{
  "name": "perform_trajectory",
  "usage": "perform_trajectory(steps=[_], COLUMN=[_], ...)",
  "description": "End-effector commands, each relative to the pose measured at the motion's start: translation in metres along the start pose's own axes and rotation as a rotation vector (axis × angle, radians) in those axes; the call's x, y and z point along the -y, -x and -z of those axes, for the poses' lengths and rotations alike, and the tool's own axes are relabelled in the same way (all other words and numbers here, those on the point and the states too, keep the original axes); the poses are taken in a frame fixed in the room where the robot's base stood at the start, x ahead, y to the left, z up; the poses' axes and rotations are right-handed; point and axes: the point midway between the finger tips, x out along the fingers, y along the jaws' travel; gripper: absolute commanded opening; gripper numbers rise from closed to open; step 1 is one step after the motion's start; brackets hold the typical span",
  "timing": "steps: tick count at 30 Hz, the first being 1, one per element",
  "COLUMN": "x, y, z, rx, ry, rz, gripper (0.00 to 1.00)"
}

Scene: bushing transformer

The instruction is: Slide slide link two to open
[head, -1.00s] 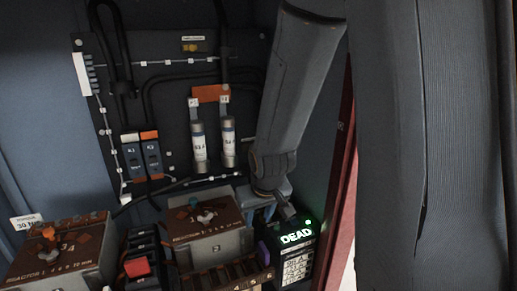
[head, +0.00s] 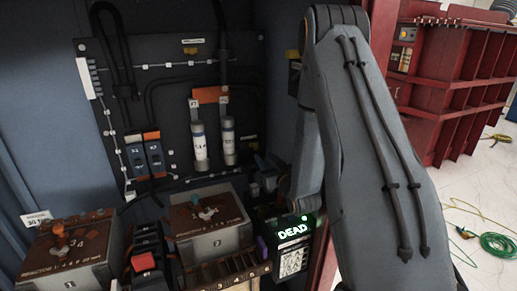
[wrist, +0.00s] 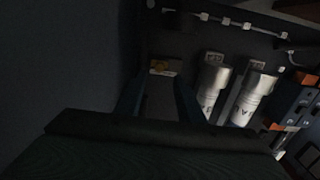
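A row of narrow slots with small numbers on its front edge (head: 238,277) sits low in the cabinet in the head view. It looks like the slide link row, but I cannot tell link two apart or its position. My gripper (wrist: 160,88) shows in the wrist view with its two bluish fingers apart and nothing between them. Beyond the gap is the dark back panel with a yellow tag (wrist: 162,69). In the head view my arm hides most of the gripper, which is at the cabinet's right side, above the lit DEAD box (head: 293,232), away from the row.
Two grey boxes with brown tops, one left (head: 68,250) and one middle (head: 208,218), stand in the cabinet. A red-buttoned block (head: 143,262) stands between them. Two white cylinders (head: 199,142) hang on the back panel. Red shelving (head: 450,85) and green cable lie outside, right.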

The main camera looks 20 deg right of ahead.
Motion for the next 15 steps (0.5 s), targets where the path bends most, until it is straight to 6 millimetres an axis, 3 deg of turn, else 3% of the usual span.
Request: perform_trajectory(steps=[5,15], x=[-0.001,-0.001], y=[-0.012,-0.062], z=[0.003,0.004], rx=[-0.018,-0.016], ry=[-0.002,-0.001], rz=[0.002,0.001], gripper=[0.35,0.35])
